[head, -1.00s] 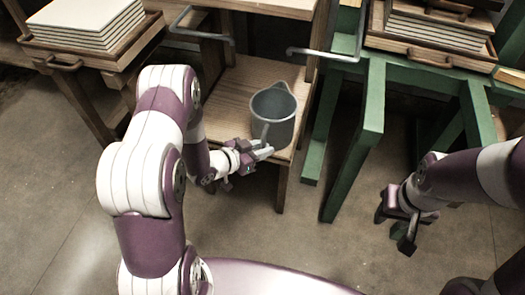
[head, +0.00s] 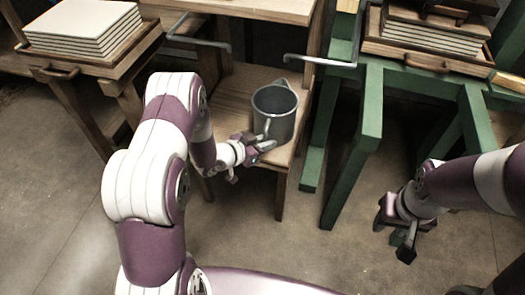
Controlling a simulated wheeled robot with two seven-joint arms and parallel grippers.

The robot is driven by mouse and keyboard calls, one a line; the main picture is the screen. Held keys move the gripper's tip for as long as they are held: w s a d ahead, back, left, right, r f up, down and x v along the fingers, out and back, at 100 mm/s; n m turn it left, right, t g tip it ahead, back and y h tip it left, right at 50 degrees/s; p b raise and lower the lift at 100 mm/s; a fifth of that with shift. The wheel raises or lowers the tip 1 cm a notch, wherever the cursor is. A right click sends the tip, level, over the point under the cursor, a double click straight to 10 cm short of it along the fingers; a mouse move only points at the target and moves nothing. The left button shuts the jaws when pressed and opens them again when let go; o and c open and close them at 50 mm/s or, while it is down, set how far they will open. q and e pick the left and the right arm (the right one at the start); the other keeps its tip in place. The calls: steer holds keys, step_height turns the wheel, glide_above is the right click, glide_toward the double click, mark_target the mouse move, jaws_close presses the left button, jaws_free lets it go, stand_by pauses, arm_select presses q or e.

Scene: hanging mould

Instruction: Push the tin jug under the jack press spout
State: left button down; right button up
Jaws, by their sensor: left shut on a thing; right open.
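The tin jug (head: 279,103) is grey and open-topped. It stands upright near the front right of a low wooden shelf (head: 236,88). Its handle faces my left gripper and its lip points to the back. My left gripper (head: 265,142) is at the jug's front, shut on the jug by its handle; the fingers partly hide the handle's lower end. My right gripper (head: 404,240) is open and empty, well to the right, over the floor. I cannot make out a press spout; the upper wooden board may hide it.
Metal bars (head: 321,61) stick out from the wooden frame on both sides above the shelf. A green stand (head: 369,125) with a tray of stacked sheets (head: 431,34) is at right. Another sheet stack (head: 84,30) sits in a wooden tray at left.

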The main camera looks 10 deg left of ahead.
mark_target(283, 109)
arm_select(q)
steer(key=w+b, duration=0.2)
steer(key=w, duration=1.2)
steer(key=shift+w+d+b, duration=0.1)
steer(key=shift+b, duration=0.25)
steer(key=c, duration=1)
jaws_free()
